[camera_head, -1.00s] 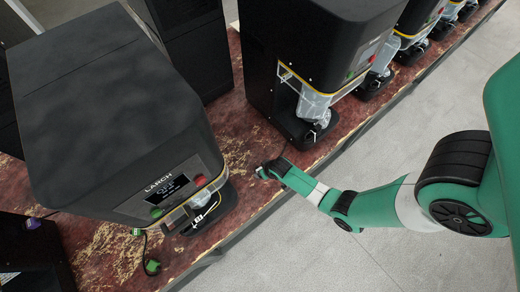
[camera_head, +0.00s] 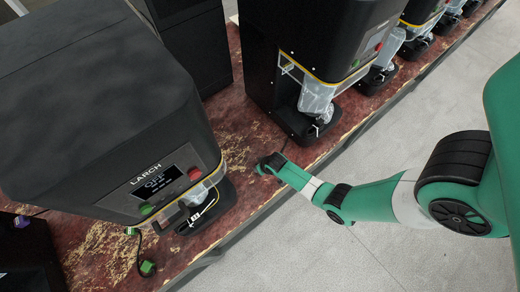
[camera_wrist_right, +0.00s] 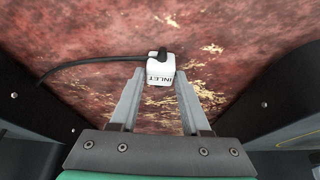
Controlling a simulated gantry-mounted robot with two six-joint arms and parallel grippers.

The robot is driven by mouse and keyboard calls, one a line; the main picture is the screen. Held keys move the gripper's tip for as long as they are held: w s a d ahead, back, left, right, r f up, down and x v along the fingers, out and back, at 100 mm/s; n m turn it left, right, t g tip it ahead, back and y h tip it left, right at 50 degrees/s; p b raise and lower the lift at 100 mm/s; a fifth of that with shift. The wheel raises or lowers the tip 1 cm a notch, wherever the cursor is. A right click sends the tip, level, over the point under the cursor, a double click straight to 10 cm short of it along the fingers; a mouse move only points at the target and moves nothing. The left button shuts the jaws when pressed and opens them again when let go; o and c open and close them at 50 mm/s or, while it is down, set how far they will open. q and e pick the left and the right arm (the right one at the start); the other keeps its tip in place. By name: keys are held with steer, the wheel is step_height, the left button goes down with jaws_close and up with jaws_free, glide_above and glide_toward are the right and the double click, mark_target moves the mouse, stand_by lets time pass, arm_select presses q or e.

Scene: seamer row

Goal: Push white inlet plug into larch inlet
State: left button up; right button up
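The white inlet plug (camera_wrist_right: 160,69), marked INLET, has a black cable running off to the left in the right wrist view. My right gripper (camera_wrist_right: 160,76) has a finger along each side of it, both appearing to touch, and looks shut on it. In the head view my right gripper (camera_head: 266,166) is low over the bench, right of the larch machine (camera_head: 100,105). That black machine has a LARCH label and a display reading OFF. The plug is too small to make out there, and I cannot make out the larch inlet. My left gripper is out of view.
A green plug (camera_head: 147,268) and a violet plug (camera_head: 22,221) are at the lower left.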

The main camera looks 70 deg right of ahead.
jaws_close()
steer(key=shift+r+p, duration=0.4)
steer(key=shift+r, duration=0.05)
step_height(320, 180, up, 3)
steer(key=shift+f+p, duration=0.2)
steer(key=shift+p, duration=0.85)
steer(key=s+a+r+p, duration=0.9)
steer(key=s+p, duration=0.1)
steer(key=shift+s+a+r, duration=0.2)
steer(key=shift+s+r, duration=0.05)
